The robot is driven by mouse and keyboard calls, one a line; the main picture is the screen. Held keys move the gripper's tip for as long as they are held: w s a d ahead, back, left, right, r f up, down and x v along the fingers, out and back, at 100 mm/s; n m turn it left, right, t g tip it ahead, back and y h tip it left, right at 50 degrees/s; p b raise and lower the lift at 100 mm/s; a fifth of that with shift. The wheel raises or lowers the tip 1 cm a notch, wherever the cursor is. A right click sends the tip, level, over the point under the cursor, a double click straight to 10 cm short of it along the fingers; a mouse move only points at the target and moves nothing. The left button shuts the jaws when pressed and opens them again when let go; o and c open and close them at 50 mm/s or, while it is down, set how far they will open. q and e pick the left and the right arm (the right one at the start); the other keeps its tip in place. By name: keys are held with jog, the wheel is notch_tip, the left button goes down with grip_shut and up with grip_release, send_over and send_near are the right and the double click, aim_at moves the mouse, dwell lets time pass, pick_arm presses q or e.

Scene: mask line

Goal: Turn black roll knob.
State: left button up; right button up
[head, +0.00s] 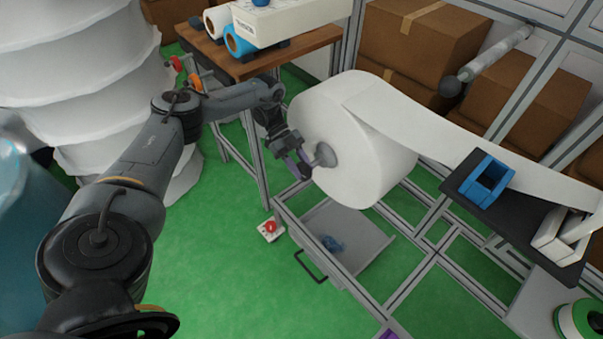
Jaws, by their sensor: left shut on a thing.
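A large white roll (355,150) is mounted on the metal frame, with its white web running off to the right. A dark grey roll knob (324,156) sticks out from the middle of the roll's near left face. My left gripper (304,166) is at the knob, its fingers shut on it at the knob's left side. The fingers partly hide the knob's outer end. My right gripper is not in the head view.
An open drawer (372,241) with a blue item (332,244) is below the roll. A red button box (270,229) is left of it. A wooden table (290,52) stands behind my left arm. A blue block (490,181) sits on a black plate at right. Green floor is open at lower left.

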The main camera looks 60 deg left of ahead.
pick_arm(q)
jog(key=shift+a+f+h+b, duration=0.1)
jog(key=shift+f+h+b, duration=0.25)
jog(key=shift+h+b, duration=1.2)
jog(key=h+b, duration=0.1)
jog(key=t+h+b, duration=0.1)
jog(key=shift+s+f+b, duration=0.15)
jog(key=shift+f+b, duration=0.1)
jog(key=shift+b, duration=0.15)
jog(key=t+h+b, duration=0.1)
jog(key=h, duration=0.3)
jog(key=shift+f, duration=0.2)
jog(key=shift+h+b, duration=0.4)
jog(key=shift+h, duration=1.35)
jog(key=shift+r, duration=0.1)
jog(key=o, duration=0.7)
jog(key=shift+o, duration=0.9)
jog(key=shift+d, duration=0.2)
